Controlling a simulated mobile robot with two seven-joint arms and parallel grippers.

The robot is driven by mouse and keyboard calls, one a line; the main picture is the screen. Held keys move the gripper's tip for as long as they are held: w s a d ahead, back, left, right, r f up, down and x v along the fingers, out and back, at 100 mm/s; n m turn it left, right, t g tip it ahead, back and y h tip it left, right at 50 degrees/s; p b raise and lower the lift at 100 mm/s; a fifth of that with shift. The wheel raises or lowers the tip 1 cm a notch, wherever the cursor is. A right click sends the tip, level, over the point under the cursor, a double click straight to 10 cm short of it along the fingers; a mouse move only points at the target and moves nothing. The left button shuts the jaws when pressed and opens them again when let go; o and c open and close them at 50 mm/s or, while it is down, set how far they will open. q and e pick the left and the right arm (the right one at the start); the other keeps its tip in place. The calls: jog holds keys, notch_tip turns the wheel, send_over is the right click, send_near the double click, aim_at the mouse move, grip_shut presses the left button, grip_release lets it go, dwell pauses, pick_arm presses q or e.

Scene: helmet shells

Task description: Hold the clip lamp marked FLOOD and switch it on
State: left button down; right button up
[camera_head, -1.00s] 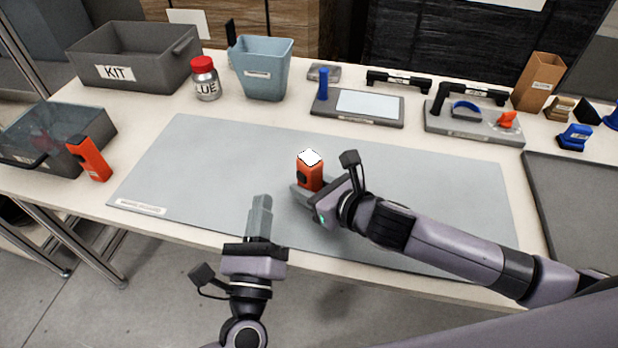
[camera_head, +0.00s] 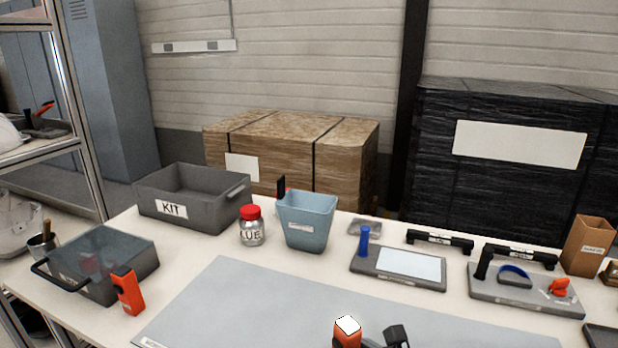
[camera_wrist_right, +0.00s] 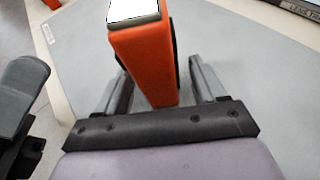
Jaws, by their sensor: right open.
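An orange clip lamp (camera_head: 347,334) with a bright white top stands at the bottom edge of the head view, partly cut off. In the right wrist view the orange lamp (camera_wrist_right: 148,62) stands between the two fingers of my right gripper (camera_wrist_right: 158,85), which is open with visible gaps on both sides. No FLOOD marking is readable on it. A second orange lamp (camera_head: 128,290) leans by the lidded grey box at the left; its marking is unreadable. A dark grey part of my left gripper (camera_wrist_right: 22,95) shows at the left of the wrist view; its fingertips are unclear.
On the table stand a grey KIT bin (camera_head: 165,210), a red-capped jar (camera_head: 252,230), a blue-grey bin (camera_head: 306,222), a lidded grey box (camera_head: 110,255) and tool trays (camera_head: 400,268). The grey mat (camera_head: 240,300) is clear left of the lamp.

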jog(key=v, duration=1.1)
jog(key=shift+f, duration=0.1)
pick_arm(q)
jog(key=shift+r+p, duration=0.75)
pick_arm(e)
jog(key=v, duration=0.7)
jog(key=shift+s, duration=0.2)
jog(key=shift+d, duration=0.15)
pick_arm(q)
jog(key=shift+s, duration=0.1)
